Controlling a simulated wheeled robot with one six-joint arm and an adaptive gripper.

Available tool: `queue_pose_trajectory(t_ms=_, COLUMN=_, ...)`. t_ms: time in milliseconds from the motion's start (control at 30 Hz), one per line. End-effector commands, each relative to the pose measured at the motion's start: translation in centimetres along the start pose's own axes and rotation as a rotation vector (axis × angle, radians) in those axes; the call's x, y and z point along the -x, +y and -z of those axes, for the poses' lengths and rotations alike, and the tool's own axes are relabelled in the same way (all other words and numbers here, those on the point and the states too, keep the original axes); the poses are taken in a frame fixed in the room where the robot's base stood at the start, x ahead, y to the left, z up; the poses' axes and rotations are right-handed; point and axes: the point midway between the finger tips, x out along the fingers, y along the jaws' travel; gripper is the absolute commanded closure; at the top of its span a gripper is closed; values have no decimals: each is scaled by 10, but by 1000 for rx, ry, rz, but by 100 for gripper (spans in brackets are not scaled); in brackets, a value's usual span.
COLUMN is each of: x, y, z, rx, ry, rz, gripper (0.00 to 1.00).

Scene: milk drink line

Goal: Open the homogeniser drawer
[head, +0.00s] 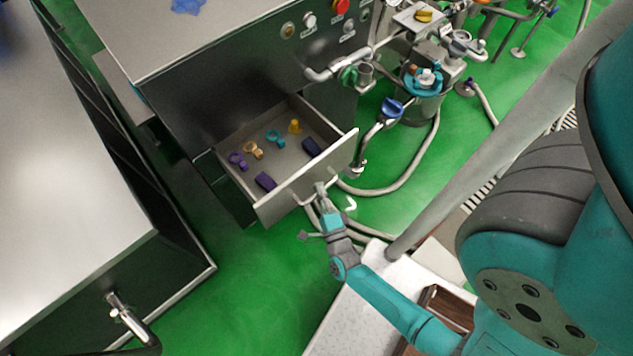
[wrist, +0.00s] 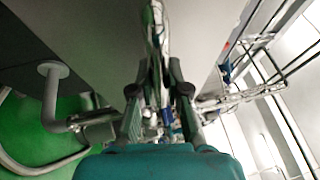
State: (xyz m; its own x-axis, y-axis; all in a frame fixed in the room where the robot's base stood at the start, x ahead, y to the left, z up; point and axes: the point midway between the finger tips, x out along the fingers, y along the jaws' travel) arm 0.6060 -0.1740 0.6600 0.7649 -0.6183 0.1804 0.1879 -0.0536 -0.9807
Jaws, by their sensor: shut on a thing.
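The homogeniser drawer (head: 306,181) is pulled out from the dark front of the steel machine (head: 240,75) in the head view. Its inside shows, with several small coloured parts lying in it. My gripper (head: 321,190) is at the middle of the drawer's front panel, shut on the drawer handle (head: 304,199). In the wrist view the gripper fingers (wrist: 160,75) stand either side of a bright metal bar, which is the handle (wrist: 156,25). The contact itself is partly hidden by the fingers.
A steel-topped cabinet (head: 70,190) stands at the left, with green floor (head: 245,300) between it and the drawer. Pipes and hoses (head: 405,180) run right of the drawer. A blue-topped vessel (head: 424,85) stands behind them. A white surface (head: 345,320) lies under my arm.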

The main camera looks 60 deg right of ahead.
Motion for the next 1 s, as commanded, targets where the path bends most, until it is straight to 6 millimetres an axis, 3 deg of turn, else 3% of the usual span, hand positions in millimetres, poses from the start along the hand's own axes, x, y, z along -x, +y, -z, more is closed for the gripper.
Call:
queue_pose_trajectory(t_ms=267, x=0, y=1, z=0, rx=1, ry=-1, rz=-2, gripper=100)
queue_pose_trajectory(t_ms=300, x=0, y=1, z=0, rx=1, ry=-1, rz=-2, gripper=78)
queue_pose_trajectory(t_ms=400, x=0, y=0, z=0, rx=1, ry=-1, rz=-1, gripper=59)
queue_pose_trajectory(t_ms=767, x=3, y=0, z=0, rx=0, ry=-2, rz=-1, gripper=59)
queue_pose_trajectory(t_ms=1000, x=27, y=1, z=-1, rx=1, ry=-5, rz=-3, gripper=59)
